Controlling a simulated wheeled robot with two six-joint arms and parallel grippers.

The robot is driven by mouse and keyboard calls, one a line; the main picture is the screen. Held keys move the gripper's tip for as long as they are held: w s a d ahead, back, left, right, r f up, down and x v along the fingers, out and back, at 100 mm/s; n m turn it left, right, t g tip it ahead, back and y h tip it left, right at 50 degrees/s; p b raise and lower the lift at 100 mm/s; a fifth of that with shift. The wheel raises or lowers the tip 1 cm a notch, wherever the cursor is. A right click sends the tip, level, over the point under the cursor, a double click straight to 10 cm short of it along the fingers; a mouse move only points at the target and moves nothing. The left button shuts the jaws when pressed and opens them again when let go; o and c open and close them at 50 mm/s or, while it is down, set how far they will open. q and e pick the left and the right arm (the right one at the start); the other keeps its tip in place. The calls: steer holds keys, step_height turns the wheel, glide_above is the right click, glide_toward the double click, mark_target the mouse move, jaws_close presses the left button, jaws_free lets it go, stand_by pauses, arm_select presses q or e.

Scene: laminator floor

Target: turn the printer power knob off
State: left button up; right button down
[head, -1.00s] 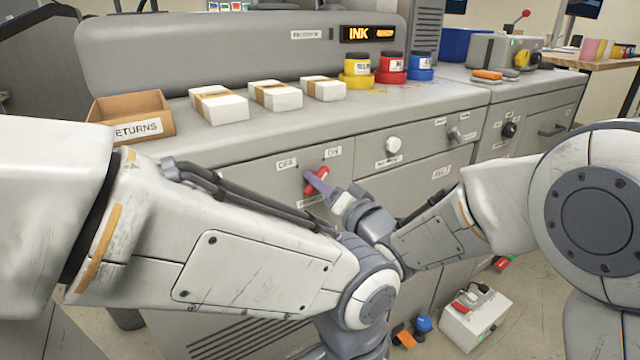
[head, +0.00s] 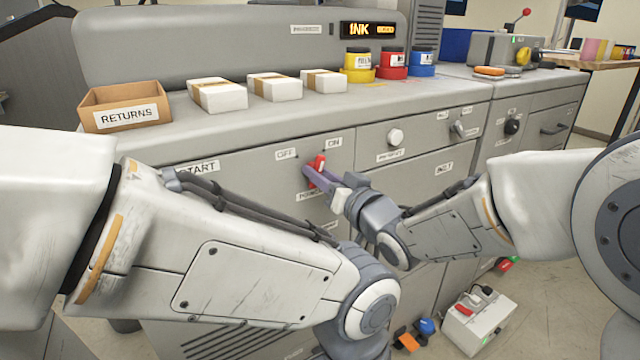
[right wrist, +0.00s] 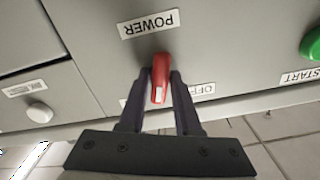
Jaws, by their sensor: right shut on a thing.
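The red power knob (head: 319,162) is on the grey printer's front panel, with an OFF label (head: 286,154) up-left and an ON label (head: 334,142) up-right. A POWER label (right wrist: 148,24) shows upside down in the right wrist view. My right gripper (head: 311,177) is shut on the knob. In the right wrist view its dark fingers (right wrist: 160,88) lie on both sides of the red grip (right wrist: 160,72). The knob's white-marked end points roughly between OFF and ON, leaning somewhat to ON. My left arm crosses the front; its gripper is out of view.
A white knob (head: 395,137) and a grey lever (head: 458,129) are on the panel to the right. A green button (right wrist: 312,43) by the START label shows in the right wrist view. A RETURNS box (head: 125,106), white packs and ink jars stand on top.

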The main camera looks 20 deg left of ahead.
steer(key=shift+n+b, duration=4.6)
steer(key=shift+n, duration=1.7)
steer(key=c, duration=0.6)
jaws_free()
steer(key=p+v, duration=0.1)
steer(key=v, duration=0.9)
steer(key=shift+s+d, duration=0.2)
